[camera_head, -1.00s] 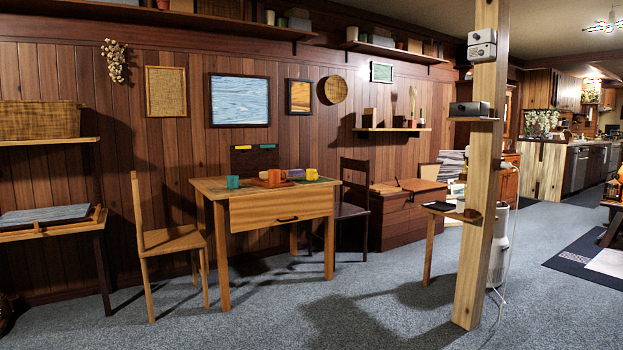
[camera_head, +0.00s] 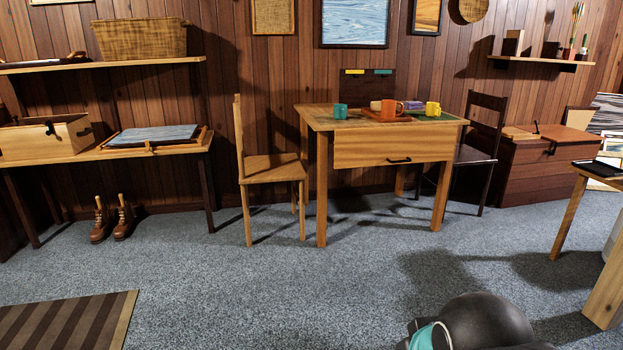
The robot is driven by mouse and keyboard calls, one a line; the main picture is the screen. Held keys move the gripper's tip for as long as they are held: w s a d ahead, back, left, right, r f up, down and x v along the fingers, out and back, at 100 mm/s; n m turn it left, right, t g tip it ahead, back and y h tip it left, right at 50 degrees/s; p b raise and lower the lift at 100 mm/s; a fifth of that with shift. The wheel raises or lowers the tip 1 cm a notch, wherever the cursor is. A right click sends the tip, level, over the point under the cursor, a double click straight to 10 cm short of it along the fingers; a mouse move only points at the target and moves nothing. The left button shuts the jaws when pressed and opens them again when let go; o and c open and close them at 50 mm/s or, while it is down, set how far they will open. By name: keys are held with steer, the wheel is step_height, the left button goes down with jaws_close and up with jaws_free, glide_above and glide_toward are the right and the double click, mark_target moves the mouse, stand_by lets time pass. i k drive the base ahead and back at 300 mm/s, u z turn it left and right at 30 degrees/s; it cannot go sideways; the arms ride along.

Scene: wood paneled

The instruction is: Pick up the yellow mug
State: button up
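The yellow mug (camera_head: 432,109) stands upright at the right end of the wooden table (camera_head: 360,157), on or beside a green mat (camera_head: 436,117). An orange mug (camera_head: 389,109) stands on a tray left of it, and a teal mug (camera_head: 340,111) stands farther left near the table's left edge. A dark rounded part, likely of my own arm, shows at the bottom right, well apart from the table. My gripper's fingers cannot be made out.
A wooden chair (camera_head: 270,168) stands left of the table and a dark chair (camera_head: 478,150) at its right. A small side table (camera_head: 598,171) and a post's foot (camera_head: 606,299) are at the right. Carpet (camera_head: 330,290) before the table is clear. A striped rug (camera_head: 70,320) lies at the lower left.

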mark_target(432, 108)
steer(key=u, duration=0.3)
steer(key=i, duration=1.85)
steer(key=z, duration=0.6)
steer(key=i, duration=1.6)
steer(key=z, duration=0.7)
